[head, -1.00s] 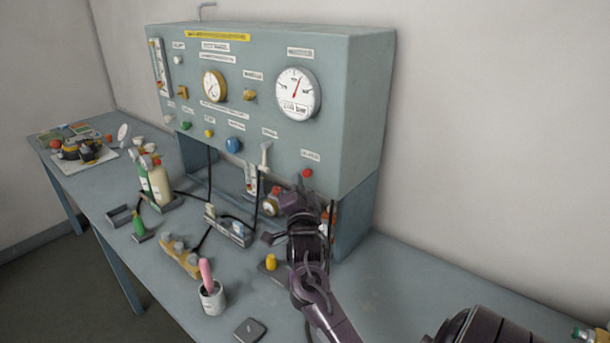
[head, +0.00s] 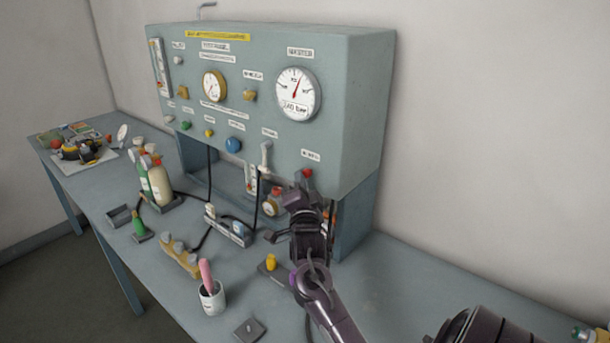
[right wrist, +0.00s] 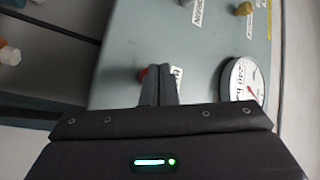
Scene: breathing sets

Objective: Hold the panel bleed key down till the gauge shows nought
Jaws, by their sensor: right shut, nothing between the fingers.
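The grey-green panel (head: 345,120) stands on the bench, with a large white gauge (head: 297,93) at its upper right. The gauge's red needle points up and slightly right, off the left end of the scale; its digits are too small to read surely. A red key (head: 307,173) sits below the gauge, under a small white label. My right gripper (head: 303,187) is shut and empty, its fingertips just below and in front of the red key. In the right wrist view the red key (right wrist: 143,74) shows beside the fingertips; I cannot tell whether they touch. My left gripper is out of view.
A blue knob (head: 233,145) and a white lever (head: 265,155) are left of the red key. Bottles (head: 160,185), a white cup (head: 212,300) with a pink item and a yellow-topped block (head: 271,263) stand on the bench.

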